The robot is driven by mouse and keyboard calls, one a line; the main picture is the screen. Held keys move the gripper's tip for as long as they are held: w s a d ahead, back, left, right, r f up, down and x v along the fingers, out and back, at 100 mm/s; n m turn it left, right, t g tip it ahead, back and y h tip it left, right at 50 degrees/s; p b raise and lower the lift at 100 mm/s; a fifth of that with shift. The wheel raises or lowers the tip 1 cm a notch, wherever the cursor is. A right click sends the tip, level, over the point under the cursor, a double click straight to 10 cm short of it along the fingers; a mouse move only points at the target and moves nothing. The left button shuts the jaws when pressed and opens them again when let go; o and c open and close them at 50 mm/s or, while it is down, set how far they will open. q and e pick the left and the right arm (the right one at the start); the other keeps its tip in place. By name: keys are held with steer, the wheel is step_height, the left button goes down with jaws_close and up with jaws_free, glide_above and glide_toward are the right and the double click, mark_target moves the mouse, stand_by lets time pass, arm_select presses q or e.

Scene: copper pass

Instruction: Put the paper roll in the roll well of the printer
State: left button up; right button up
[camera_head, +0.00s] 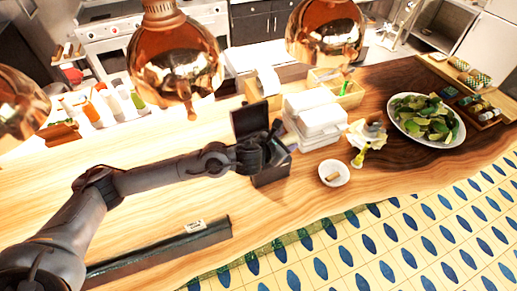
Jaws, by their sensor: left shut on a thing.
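The black printer (271,175) stands on the wooden counter near the middle, with its dark lid (250,119) raised. My left gripper (276,148) reaches in from the left and is right over the printer's open top. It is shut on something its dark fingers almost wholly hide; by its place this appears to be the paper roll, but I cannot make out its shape. The roll well is hidden behind the gripper, so I cannot tell whether the held thing is inside it or above it. My right gripper is not in view.
White lidded boxes (318,115) stand close to the printer's right. A small white bowl (333,173) and a salad plate (426,118) are farther right. Copper lamps (176,65) hang over the counter (150,165). A dark rail (160,252) lies in front.

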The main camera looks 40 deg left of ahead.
arm_select(q)
steer(key=a+f+m+h, duration=0.1)
steer(key=a+f, duration=0.1)
steer(key=a, duration=0.2)
steer(key=a+f+m+h+p, duration=0.1)
steer(key=a+f, duration=0.2)
steer(key=a, duration=0.1)
steer(key=a+f+h+p, duration=0.1)
steer(key=a+f, duration=0.1)
steer(key=a, duration=0.1)
steer(key=shift+w+a+f+m+g, duration=0.2)
steer(key=shift+a+m+g, duration=0.2)
steer(key=shift+w+a+f+m+g+h+b, duration=0.1)
steer(key=shift+w+f+m+g+h+b, duration=0.3)
steer(key=shift+m+h, duration=0.35)
steer(key=shift+s+a+f+m+g+h+b, duration=0.1)
steer(key=shift+a+f+m+g+h+b, duration=0.15)
steer(key=shift+m+h, duration=0.2)
steer(key=shift+a+f+m+g+h+b, duration=0.15)
steer(key=shift+a+m+h, duration=0.15)
steer(key=shift+h, duration=0.2)
steer(key=shift+f, duration=1.3)
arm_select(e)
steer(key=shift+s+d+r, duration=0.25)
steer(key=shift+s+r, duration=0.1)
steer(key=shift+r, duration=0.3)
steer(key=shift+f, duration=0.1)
